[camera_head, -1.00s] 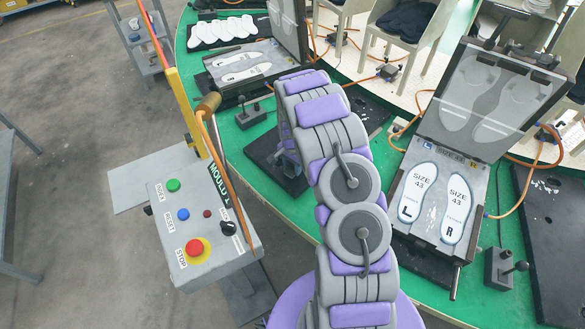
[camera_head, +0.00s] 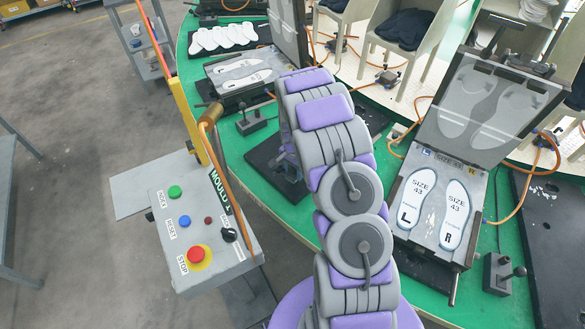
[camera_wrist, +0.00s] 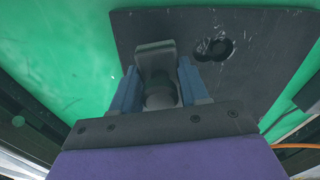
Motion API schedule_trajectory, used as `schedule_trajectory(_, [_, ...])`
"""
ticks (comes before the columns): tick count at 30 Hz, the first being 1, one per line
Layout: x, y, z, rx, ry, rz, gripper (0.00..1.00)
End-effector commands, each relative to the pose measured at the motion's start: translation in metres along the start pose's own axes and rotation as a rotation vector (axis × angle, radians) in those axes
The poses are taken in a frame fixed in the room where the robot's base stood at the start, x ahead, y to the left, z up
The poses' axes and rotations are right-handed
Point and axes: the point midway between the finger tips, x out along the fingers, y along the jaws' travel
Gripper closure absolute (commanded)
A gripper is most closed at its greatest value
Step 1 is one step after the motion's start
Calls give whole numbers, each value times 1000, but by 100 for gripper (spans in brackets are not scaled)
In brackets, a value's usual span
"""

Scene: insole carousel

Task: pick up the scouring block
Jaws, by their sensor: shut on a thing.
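In the wrist view my gripper (camera_wrist: 160,86) has its two blue fingers on either side of a grey block-like thing (camera_wrist: 156,58), which I take to be the scouring block. The fingers are shut on it. Its flat grey end sticks out past the fingertips, and a rounded part shows between the fingers. Below it is a dark plate (camera_wrist: 258,62) on the green table. I cannot tell whether the block touches the plate. In the head view my arm hides the block and most of the gripper, over a dark plate (camera_head: 262,160).
A control box (camera_head: 205,225) with coloured buttons stands at the left. An open mould (camera_head: 433,205) with two size 43 insoles is at the right, with a small lever box (camera_head: 500,273) beside it. Another open mould (camera_head: 240,75) lies behind. Orange hoses cross the green table (camera_head: 235,150).

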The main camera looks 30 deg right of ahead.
Motion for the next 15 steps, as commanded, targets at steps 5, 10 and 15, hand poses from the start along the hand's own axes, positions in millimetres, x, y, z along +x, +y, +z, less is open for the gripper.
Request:
schedule_trajectory(5, [-4, 27, 19, 1, -4, 4, 89])
schedule_trajectory(10, [-8, 56, 39, 2, -5, 3, 89])
schedule_trajectory(15, [-10, 82, 55, 2, -4, 3, 89])
